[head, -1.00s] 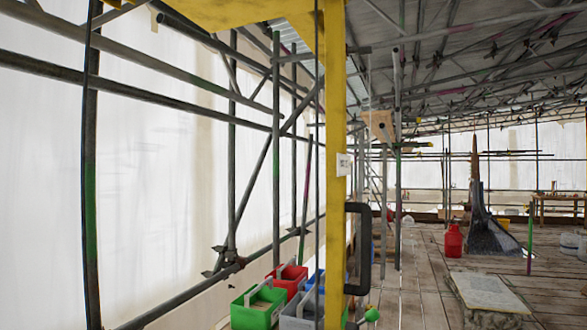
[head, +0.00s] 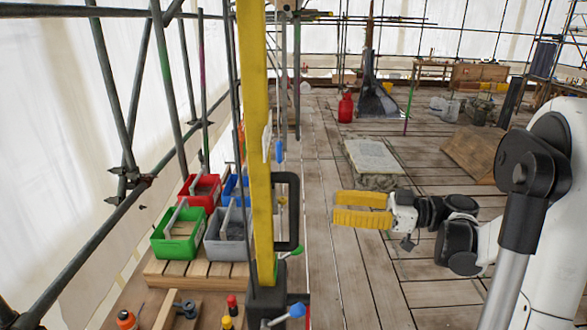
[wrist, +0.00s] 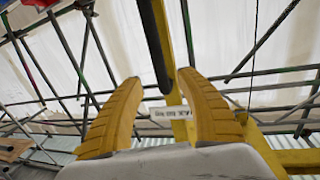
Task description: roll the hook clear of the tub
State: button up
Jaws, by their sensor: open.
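My gripper (head: 346,208) is open and empty, its yellow fingers pointing left over the deck, right of the yellow post (head: 258,150). A black handle (head: 290,212) on the post lies just left of it, apart from the fingers. In the wrist view the post (wrist: 174,100) and a black bar (wrist: 155,45) show beyond the spread fingers. Several tubs stand left of the post: green (head: 178,238), grey (head: 226,243), red (head: 201,187) and blue, partly hidden (head: 230,186). A dark cable (head: 231,100) hangs beside the post. I cannot make out the hook.
Levers with a green ball (head: 296,250) and a blue ball (head: 297,310) sit at the post's foot. Bottles and a wooden platform (head: 200,274) are at lower left. A stone slab (head: 372,158) lies ahead. Scaffold poles line the left; deck boards (head: 350,285) are open at centre.

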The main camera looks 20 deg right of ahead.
aim_at(294, 199)
jog(key=shift+n, duration=0.3)
jog(key=x, duration=0.3)
jog(key=p+x, duration=0.1)
jog(key=x, duration=0.6)
jog(key=shift+w+r, duration=0.15)
jog(key=shift+r, duration=0.25)
grip_shut()
